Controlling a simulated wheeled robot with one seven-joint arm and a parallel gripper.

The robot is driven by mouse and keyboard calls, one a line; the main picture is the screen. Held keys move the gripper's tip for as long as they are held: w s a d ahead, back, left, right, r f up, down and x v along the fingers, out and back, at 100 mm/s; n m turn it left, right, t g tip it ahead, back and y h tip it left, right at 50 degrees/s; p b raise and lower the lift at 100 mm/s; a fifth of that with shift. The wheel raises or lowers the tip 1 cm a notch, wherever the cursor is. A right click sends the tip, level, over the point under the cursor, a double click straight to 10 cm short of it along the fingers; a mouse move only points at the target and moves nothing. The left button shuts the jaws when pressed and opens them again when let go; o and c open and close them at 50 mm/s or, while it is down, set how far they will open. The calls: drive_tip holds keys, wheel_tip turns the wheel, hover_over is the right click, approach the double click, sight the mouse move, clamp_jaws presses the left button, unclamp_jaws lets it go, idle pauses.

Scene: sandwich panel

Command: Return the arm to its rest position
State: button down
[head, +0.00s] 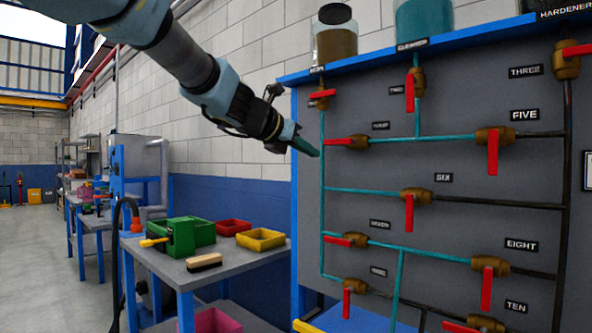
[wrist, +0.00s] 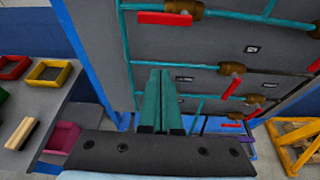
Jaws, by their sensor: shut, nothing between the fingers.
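My gripper (head: 305,147) is at the end of my arm, which reaches in from the upper left in the head view. Its teal fingers are together and empty, pointing right in front of the left part of the grey valve panel (head: 450,160). The nearest red valve handle (head: 338,141) is just right of the fingertips in the picture; I cannot tell the gap in depth. In the wrist view my gripper (wrist: 160,75) has its two fingers side by side against the panel's pipes, with a red handle (wrist: 164,18) beyond the tips.
A workbench (head: 210,277) left of the panel holds a green bin (head: 180,238), a red tray (head: 233,227), a yellow tray (head: 261,239) and a brush (head: 204,262). Jars (head: 335,42) stand on the panel's blue top ledge. The floor (head: 35,260) at far left is open.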

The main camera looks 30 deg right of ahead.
drive_tip(key=w+a+f+n+t+y+p, duration=0.2)
drive_tip(key=w+a+f+n+t+y, duration=0.3)
drive_tip(key=w+a+n, duration=0.9)
drive_tip(key=w+a+f+n+t+y+p, duration=0.15)
drive_tip(key=a+f+n+y, duration=0.25)
drive_tip(key=a+f+n, duration=0.85)
drive_tip(key=s+a+f+n+g+y+p, duration=0.1)
drive_tip(key=s+a+f+n+g+y, duration=0.1)
drive_tip(key=s+a+f+n, duration=0.4)
drive_tip(key=s+a+f+n+g+y+p, duration=0.1)
drive_tip(key=a+n+g+y, duration=0.1)
drive_tip(key=a+n, duration=0.6)
drive_tip(key=s+a+f+n+g, duration=0.2)
drive_tip(key=s+a+f+n, duration=0.1)
drive_tip(key=s+n, duration=0.2)
drive_tip(key=s+a+f+n+g+p, duration=0.1)
drive_tip(key=s+a+f+n+g, duration=0.1)
drive_tip(key=s, duration=0.5)
drive_tip(key=a+f+n, duration=0.1)
drive_tip(key=a+n, duration=0.1)
drive_tip(key=shift+a+f+n+y, duration=0.15)
drive_tip(key=shift+a+n+y, duration=0.05)
drive_tip(key=shift+n+y, duration=0.15)
